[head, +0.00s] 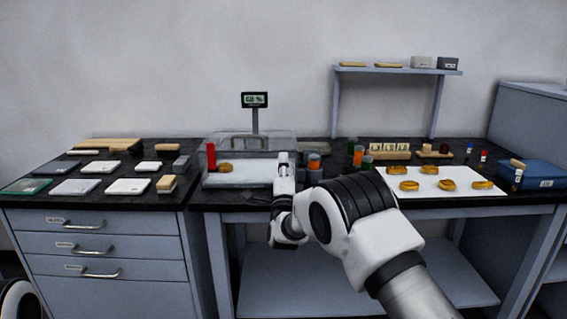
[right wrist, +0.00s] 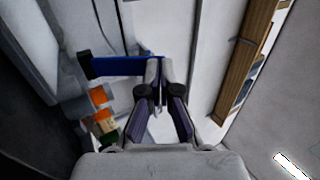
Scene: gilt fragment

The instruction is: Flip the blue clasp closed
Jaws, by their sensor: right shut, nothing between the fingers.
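A blue bar, which looks like the blue clasp (right wrist: 125,67), shows in the right wrist view. It runs leftward from beside my right gripper's fingertips (right wrist: 160,68); whether they touch it I cannot tell. My right gripper (head: 283,160) is shut and empty, at the front right of a clear case (head: 265,145) in the head view. The case has a pale base; a red cylinder (head: 211,156) and a gold piece (head: 225,168) show at its left. The gripper and arm hide the case's front right, and I cannot make out the clasp there. My left gripper is not in view.
Pale trays (head: 128,187) cover the left bench. A display (head: 255,100) stands behind the case.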

